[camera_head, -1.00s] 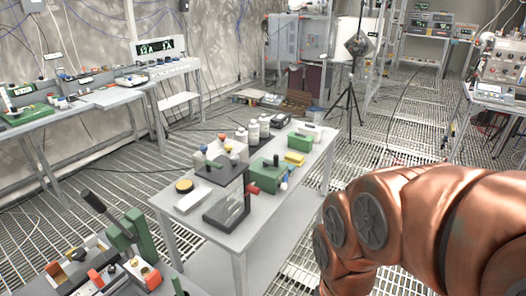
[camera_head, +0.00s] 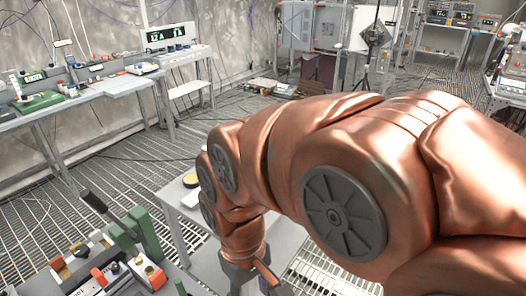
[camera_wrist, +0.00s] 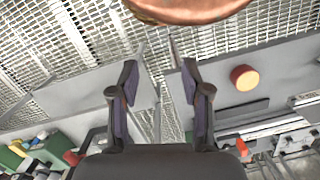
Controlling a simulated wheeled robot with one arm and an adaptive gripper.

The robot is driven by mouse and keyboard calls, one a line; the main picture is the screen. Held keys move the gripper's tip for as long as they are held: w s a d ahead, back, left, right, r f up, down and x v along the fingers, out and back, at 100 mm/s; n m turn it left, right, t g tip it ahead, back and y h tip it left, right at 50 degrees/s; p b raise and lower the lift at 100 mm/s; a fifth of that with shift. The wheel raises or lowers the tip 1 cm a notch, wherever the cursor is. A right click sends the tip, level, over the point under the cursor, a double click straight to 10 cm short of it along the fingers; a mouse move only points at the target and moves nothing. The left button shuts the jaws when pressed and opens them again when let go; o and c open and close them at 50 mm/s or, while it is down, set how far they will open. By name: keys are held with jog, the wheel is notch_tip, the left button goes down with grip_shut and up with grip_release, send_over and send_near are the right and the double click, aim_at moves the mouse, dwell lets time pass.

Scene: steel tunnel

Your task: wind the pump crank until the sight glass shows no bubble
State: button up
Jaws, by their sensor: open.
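My gripper (camera_wrist: 159,69) is open in the wrist view, with nothing between its fingers. In the head view it shows only partly, at the bottom edge, over the grey middle table (camera_head: 292,240). A black-handled lever (camera_head: 94,202) with green uprights stands on the near-left bench in the head view. It may be the pump crank, but I cannot tell for certain. I cannot make out a sight glass or a bubble. A round orange-yellow knob (camera_wrist: 245,77) shows right of my gripper in the wrist view, apart from the fingers.
My arm hides most of the middle table in the head view. A green box and small coloured items (camera_wrist: 40,150) lie at the wrist view's lower left. A long side bench (camera_head: 110,86) runs along the left wall. Grated floor (camera_head: 60,185) lies open between the benches.

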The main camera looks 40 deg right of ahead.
jog(key=w+d+r+n+p, duration=0.15)
jog(key=w+d+r, duration=0.25)
jog(key=w+d, duration=0.65)
jog(key=w+d+r+n+p, duration=0.1)
jog(key=w+d+r+n, duration=0.4)
jog(key=w, duration=1)
jog(key=w+d+f+n, duration=0.1)
jog(key=w+d+f, duration=0.1)
jog(key=d, duration=0.7)
jog(key=w+d+f+n+t+p, duration=0.1)
jog(key=w+d+f+n, duration=0.1)
jog(key=w+d, duration=0.3)
jog(key=w+d+f+n+p, duration=0.1)
jog(key=w+d+f+n, duration=0.1)
jog(key=d, duration=1.1)
jog(key=shift+w+f+t, duration=0.4)
jog(key=shift+w+f, duration=0.45)
jog(key=shift+w, duration=0.1)
jog(key=shift+d+f+n, duration=0.25)
jog(key=shift+d+n, duration=0.1)
jog(key=shift+f+p, duration=1.2)
jog(key=shift+f, duration=2.65)
grip_shut()
